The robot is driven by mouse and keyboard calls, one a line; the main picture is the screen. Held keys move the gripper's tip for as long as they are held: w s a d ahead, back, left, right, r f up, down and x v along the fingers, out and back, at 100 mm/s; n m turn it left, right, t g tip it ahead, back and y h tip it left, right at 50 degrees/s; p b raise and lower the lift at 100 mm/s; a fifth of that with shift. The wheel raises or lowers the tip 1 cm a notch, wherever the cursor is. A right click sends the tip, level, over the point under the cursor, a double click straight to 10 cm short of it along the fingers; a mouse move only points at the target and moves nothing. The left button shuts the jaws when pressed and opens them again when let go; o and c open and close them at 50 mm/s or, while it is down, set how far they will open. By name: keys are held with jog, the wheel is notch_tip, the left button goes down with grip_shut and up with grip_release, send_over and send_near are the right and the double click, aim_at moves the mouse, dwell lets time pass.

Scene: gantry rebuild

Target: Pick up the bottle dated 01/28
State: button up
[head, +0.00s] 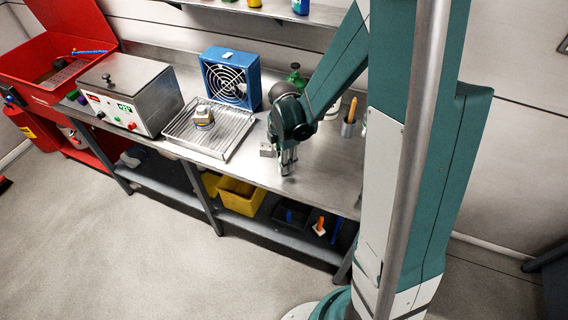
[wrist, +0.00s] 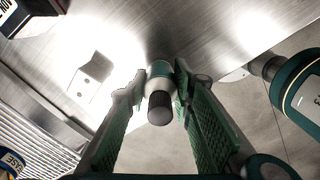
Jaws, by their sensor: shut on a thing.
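My gripper (head: 287,168) is over the steel bench, right of the slatted tray. In the wrist view my gripper (wrist: 160,82) is shut around a small bottle (wrist: 160,70), one finger on each side. The bottle has a dark cap (wrist: 160,108) facing the wrist camera and a pale body with a teal band. No date on it can be read from here. In the head view the bottle is too small and covered by the fingers to make out. I cannot tell whether its base touches the bench.
A small metal block (head: 268,150) lies just left of my gripper. The slatted tray (head: 238,140) carries a can (head: 203,116). The bench's front edge is close.

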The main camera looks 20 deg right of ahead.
jog(key=shift+r+p, duration=0.3)
jog(key=shift+r, duration=4.25)
